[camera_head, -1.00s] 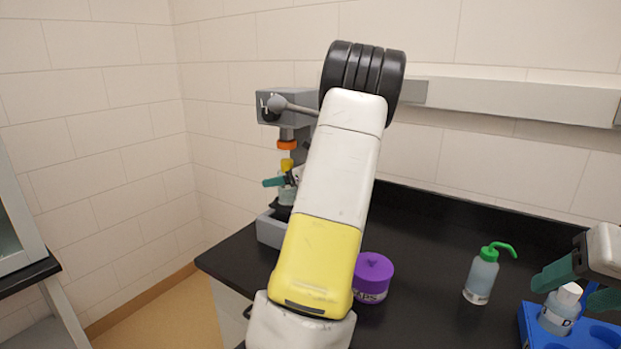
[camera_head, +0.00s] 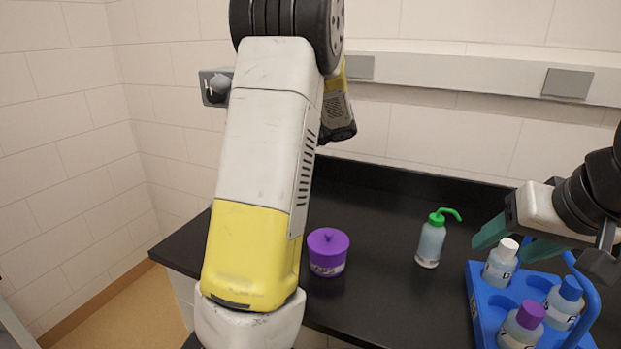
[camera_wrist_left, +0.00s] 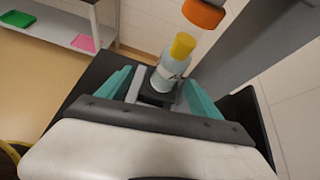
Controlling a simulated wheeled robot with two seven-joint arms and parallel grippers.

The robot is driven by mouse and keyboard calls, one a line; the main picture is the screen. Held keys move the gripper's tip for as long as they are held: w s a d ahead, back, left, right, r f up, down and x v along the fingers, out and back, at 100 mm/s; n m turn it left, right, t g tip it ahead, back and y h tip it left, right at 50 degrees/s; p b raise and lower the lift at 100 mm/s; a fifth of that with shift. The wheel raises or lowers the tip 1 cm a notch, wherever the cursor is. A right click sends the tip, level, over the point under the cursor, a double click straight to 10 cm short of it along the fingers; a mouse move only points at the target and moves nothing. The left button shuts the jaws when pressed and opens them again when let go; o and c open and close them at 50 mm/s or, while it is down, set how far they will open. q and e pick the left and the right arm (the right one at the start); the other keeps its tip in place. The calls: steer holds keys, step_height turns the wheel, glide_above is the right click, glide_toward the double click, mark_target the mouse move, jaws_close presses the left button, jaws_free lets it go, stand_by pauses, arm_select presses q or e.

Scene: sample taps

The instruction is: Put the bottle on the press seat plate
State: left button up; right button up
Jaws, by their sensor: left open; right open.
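In the left wrist view, a clear bottle with a yellow cap (camera_wrist_left: 170,62) stands upright, apparently on the dark seat plate (camera_wrist_left: 150,96) of the press. The press's orange ring (camera_wrist_left: 204,12) is above the cap. My left gripper (camera_wrist_left: 158,92) is open, its teal fingers on either side of the bottle's lower part with gaps showing. In the head view my left arm hides this bottle, the plate and the left gripper. My right gripper (camera_head: 516,245) is open, its fingers beside a white-capped bottle (camera_head: 501,263) in the blue rack; contact is unclear.
The blue rack (camera_head: 482,309) also holds a blue-capped bottle (camera_head: 564,303) and a purple-capped bottle (camera_head: 522,326). The press's grey head (camera_head: 215,86) shows behind my left arm.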

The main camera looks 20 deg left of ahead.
arm_select(q)
steer(key=s+d+r+n+t+h, duration=0.3)
steer(key=s+d+n+t+h, duration=0.2)
steer(key=s+d+n+h, duration=0.9)
steer(key=s+d+n, duration=0.2)
steer(key=s+d, duration=0.7)
steer(key=d, duration=0.1)
steer(key=shift+s+d+n, duration=0.2)
steer(key=shift+s+n, duration=0.1)
steer(key=shift+n, duration=0.1)
steer(key=shift+a, duration=0.1)
